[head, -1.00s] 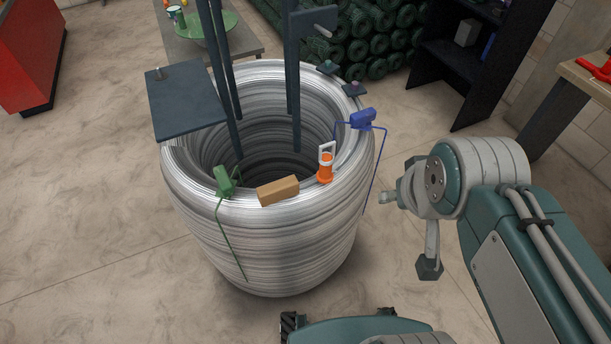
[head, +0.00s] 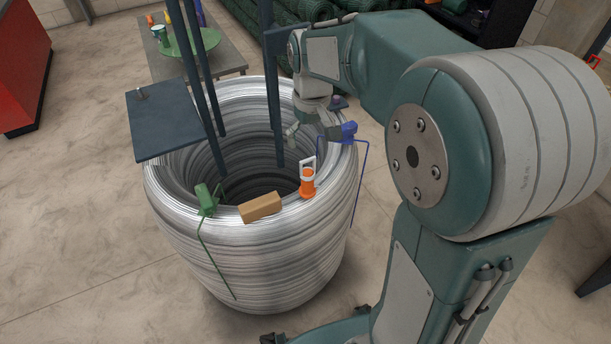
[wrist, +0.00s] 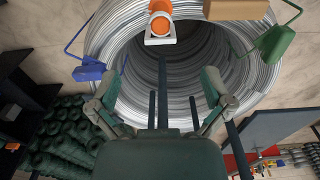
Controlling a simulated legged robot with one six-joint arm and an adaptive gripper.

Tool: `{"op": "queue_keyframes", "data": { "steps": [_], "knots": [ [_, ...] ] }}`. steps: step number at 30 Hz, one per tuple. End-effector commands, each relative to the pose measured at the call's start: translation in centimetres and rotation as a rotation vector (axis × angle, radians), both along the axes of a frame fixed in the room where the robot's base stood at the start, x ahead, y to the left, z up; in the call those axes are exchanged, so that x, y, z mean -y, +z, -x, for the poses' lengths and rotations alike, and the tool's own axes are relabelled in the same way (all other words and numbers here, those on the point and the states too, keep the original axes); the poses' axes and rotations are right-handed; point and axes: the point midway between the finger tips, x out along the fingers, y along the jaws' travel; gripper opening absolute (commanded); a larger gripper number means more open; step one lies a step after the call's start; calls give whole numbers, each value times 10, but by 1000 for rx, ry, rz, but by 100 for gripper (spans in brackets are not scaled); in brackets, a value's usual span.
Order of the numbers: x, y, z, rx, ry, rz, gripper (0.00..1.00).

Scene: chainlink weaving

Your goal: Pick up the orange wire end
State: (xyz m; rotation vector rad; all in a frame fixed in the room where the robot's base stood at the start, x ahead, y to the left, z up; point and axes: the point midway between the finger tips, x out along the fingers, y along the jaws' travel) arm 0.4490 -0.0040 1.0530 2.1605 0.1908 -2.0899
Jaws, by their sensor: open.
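The orange wire end (head: 307,184) is an orange body with a pale grey loop, standing on the front right rim of the wire coil (head: 255,265). In the wrist view the orange wire end (wrist: 160,24) is at the top centre, beyond my fingertips. My gripper (head: 310,134) is open and empty. It hangs over the right inner side of the coil, behind the orange piece and apart from it. In the wrist view my gripper's fingers (wrist: 160,88) are spread wide.
On the rim are a tan block (head: 261,207), a green wire end (head: 206,198) and a blue wire end (head: 348,131) close to my gripper. Dark upright posts (head: 278,120) stand in the coil's opening. A dark plate (head: 170,118) overhangs its left side.

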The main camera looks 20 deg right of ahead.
Motion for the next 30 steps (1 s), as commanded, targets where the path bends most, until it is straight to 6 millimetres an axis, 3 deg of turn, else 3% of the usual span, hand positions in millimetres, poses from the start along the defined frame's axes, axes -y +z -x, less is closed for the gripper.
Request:
{"op": "queue_keyframes", "data": {
  "steps": [6, 30],
  "knots": [
    [0, -17, -14, -38, 16, 0, 100],
    [0, -119, -14, -37, 15, 0, 100]
  ]
}}
